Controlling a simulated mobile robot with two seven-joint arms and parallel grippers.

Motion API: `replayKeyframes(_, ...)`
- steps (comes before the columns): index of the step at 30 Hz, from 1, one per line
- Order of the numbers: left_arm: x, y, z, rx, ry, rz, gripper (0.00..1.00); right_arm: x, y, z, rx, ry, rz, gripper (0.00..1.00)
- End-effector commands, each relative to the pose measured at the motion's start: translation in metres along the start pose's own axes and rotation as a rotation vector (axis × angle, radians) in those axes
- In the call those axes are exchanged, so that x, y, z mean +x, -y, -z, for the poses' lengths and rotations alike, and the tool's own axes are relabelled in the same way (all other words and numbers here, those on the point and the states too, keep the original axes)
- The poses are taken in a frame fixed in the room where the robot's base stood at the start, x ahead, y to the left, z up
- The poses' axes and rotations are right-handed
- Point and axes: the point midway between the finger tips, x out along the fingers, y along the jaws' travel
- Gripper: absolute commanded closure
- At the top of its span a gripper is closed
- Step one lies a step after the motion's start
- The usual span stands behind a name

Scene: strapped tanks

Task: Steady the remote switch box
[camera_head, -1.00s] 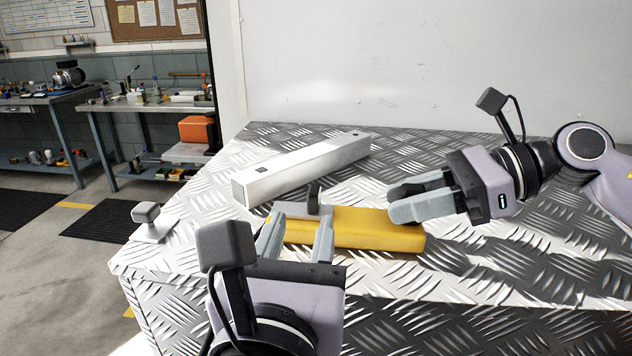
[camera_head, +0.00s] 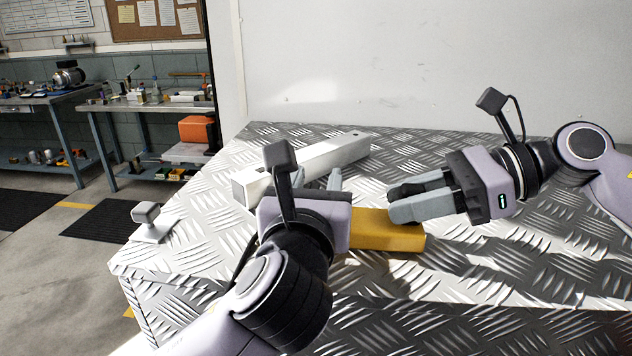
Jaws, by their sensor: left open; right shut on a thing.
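The remote switch box, a long yellow box (camera_head: 378,232), lies on the tread-plate top. My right gripper (camera_head: 398,203) comes in from the right and is shut on the box near its right end. My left gripper (camera_head: 316,180) is open at the left part of the box, its fingers pointing away from me. Its body hides the box's grey left end and the dark lever there. I cannot tell whether the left fingers touch the box.
A long silver bar (camera_head: 262,183) lies just behind the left gripper. A small grey knob on a plate (camera_head: 146,213) stands at the left edge of the tread-plate surface (camera_head: 480,280). A white wall (camera_head: 430,60) closes the back. The front right of the surface is clear.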

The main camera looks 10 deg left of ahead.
Motion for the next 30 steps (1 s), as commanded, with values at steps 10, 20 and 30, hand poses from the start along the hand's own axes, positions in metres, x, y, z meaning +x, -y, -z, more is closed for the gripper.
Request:
replayKeyframes(10,0.000,0.000,0.000,0.000,0.001,0.000,1.00,0.000,0.000,0.000,0.000,0.000,0.000,1.00)
replayKeyframes(20,0.001,-0.018,0.000,0.000,0.001,-0.004,1.00,0.000,0.000,0.000,0.000,0.000,0.000,1.00)
replayKeyframes(30,0.000,-0.035,0.000,0.000,0.001,-0.003,1.00,-0.001,0.000,0.000,0.000,0.000,0.001,1.00)
